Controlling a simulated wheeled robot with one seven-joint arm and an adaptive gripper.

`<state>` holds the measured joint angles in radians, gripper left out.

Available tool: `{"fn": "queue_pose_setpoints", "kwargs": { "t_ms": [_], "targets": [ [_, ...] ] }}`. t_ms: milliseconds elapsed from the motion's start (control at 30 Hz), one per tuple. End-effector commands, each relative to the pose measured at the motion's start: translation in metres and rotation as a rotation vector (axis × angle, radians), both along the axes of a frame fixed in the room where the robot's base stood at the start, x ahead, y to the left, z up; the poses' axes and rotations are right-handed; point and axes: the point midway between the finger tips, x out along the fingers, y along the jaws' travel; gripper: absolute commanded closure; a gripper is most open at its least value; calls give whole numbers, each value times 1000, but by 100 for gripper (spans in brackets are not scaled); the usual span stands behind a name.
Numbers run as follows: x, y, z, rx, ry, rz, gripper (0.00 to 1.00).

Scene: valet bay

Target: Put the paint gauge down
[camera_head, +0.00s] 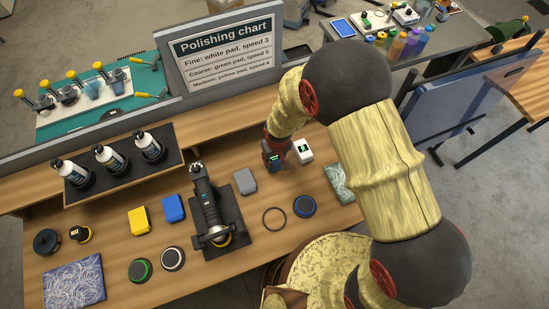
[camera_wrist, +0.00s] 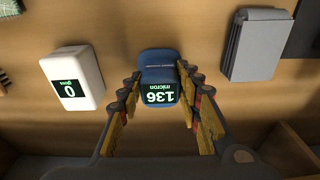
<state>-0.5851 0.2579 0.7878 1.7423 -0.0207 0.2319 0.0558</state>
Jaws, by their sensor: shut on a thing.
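The paint gauge (camera_wrist: 157,68) is a small blue device with a dark display reading 136 micron, upside down in the wrist view. My gripper (camera_wrist: 160,88) is shut on it, with a yellow-padded finger on each side. In the head view the gauge (camera_head: 272,158) is partly hidden by my gripper (camera_head: 275,150), over the back right part of the wooden bench (camera_head: 110,262). I cannot tell whether its underside touches the bench.
A white gloss meter (camera_wrist: 73,77) reading 0 stands close beside the gauge; it also shows in the head view (camera_head: 302,150). A grey block (camera_head: 244,181) lies on the other side.

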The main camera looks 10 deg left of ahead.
Motion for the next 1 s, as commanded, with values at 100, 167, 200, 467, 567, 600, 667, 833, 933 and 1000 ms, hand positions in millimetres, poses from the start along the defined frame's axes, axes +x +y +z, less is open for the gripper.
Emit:
{"fn": "queue_pose_setpoints", "kwargs": {
  "t_ms": [100,167,200,467,567,600,667,833,933,1000],
  "targets": [
    [0,0,1,0,0,0,92],
    [0,0,0,0,0,0,92],
    [0,0,-2,0,0,0,92],
    [0,0,-2,0,0,0,54],
    [0,0,-2,0,0,0,48],
    [0,0,-2,0,0,0,47],
    [0,0,-2,0,0,0,47],
    [0,0,-2,0,0,0,47],
    [0,0,1,0,0,0,47],
    [0,0,6,1,-2,0,47]
  ]
}}
